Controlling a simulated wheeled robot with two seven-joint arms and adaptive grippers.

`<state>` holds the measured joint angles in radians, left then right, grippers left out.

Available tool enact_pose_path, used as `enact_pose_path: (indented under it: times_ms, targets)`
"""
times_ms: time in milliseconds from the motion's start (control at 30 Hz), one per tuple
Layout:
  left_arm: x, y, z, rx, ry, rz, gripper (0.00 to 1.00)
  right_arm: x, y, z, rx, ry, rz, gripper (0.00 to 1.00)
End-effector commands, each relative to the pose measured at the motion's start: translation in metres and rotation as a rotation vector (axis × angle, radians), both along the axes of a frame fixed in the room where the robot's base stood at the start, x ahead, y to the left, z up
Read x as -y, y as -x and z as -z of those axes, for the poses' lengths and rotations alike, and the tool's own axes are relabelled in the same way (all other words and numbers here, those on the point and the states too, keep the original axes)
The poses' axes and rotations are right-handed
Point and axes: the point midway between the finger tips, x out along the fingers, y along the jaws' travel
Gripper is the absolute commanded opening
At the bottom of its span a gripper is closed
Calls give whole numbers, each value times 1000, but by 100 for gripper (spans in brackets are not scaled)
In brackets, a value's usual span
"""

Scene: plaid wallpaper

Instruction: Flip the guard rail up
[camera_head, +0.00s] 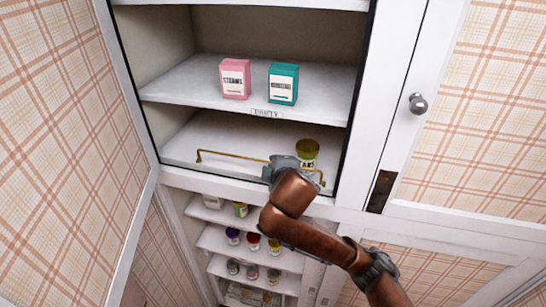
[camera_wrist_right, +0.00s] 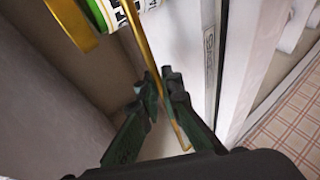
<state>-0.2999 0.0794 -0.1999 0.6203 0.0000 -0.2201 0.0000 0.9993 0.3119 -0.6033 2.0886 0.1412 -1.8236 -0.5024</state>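The guard rail is a thin brass bar (camera_head: 232,154) along the front of the lower shelf in the open cabinet. Its left end bends down near the shelf's left side. In the head view my right gripper (camera_head: 281,165) is at the rail's right part and hides some of it. In the right wrist view the brass rail (camera_wrist_right: 144,40) runs down to the two green fingers of my right gripper (camera_wrist_right: 162,88), which are close together on either side of it. Whether they clamp it is unclear. My left gripper is not in view.
A pink box (camera_head: 235,79) and a teal box (camera_head: 283,84) stand on the shelf above. Small jars (camera_head: 253,241) fill lower shelves. An open door (camera_head: 70,140) borders the left.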

Motion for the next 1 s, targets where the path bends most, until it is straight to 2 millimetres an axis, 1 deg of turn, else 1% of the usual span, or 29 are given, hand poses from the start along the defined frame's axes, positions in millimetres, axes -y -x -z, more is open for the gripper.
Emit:
enact_pose_path:
  times_ms: [33,300,733,767,1000]
  targets:
    - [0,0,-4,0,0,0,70,0,-1,-7,-9,-11,0,0]
    - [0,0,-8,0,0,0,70,0,-4,-6,-64,-29,-2,0]
    - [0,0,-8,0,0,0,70,1,-4,-6,-69,-32,-2,0]
    - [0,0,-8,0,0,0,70,1,-5,-6,-69,-32,-2,6]
    - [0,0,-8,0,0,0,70,1,-4,-4,-73,-29,0,23]
